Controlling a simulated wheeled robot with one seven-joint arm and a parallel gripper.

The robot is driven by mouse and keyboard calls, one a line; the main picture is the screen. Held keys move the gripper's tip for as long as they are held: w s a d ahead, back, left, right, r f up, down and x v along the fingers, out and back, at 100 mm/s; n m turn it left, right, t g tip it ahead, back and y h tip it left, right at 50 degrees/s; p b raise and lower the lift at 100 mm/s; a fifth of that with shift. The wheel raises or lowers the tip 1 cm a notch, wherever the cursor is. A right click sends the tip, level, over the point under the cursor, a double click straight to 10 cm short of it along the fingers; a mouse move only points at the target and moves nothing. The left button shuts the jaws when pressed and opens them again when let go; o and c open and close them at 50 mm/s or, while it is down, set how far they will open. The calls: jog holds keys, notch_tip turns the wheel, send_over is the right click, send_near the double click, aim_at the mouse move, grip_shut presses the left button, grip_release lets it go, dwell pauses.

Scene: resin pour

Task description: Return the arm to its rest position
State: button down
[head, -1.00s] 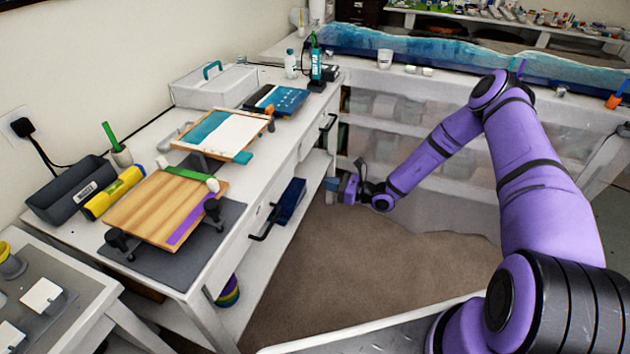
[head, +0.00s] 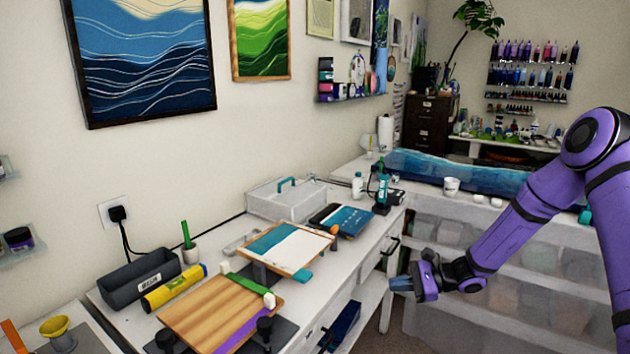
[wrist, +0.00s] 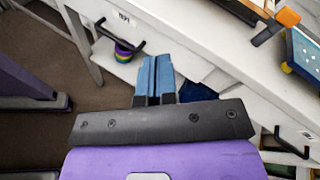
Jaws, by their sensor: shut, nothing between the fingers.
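My purple arm reaches in from the right in the head view. My gripper (head: 401,284) hangs in front of the white workbench (head: 340,284), at about drawer height and apart from it. Its blue fingers are together with nothing between them. In the wrist view my gripper (wrist: 155,62) points toward the bench front, its two blue fingertips side by side. The fingers touch nothing that I can see.
On the bench are a wooden board with a purple stripe (head: 205,311), a white-and-teal panel (head: 298,246), a grey bin (head: 135,281) and a white case (head: 285,201). Drawer handles (head: 392,246) stick out from its front. A white shelf unit (head: 450,218) stands behind my arm.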

jog(key=s+d+r+n+g+h, duration=0.1)
jog(key=s+r+n+h, duration=0.5)
jog(key=r, duration=0.5)
jog(key=s+r+n+g+h, duration=0.2)
jog(key=s+r+n, duration=0.2)
jog(key=s+r, duration=0.6)
jog(key=s+d+r+n+t+h, duration=0.2)
jog(key=s+r, duration=0.4)
jog(key=s, duration=0.3)
jog(key=s+d+r+n+t+h, duration=0.2)
jog(key=s+d+r+t+h, duration=0.2)
jog(key=s, duration=0.6)
notch_tip(320, 180, up, 3)
jog(key=shift+s+d+f+n+h, duration=0.15)
jog(key=shift+d+n+h, duration=0.25)
jog(key=shift+d, duration=0.55)
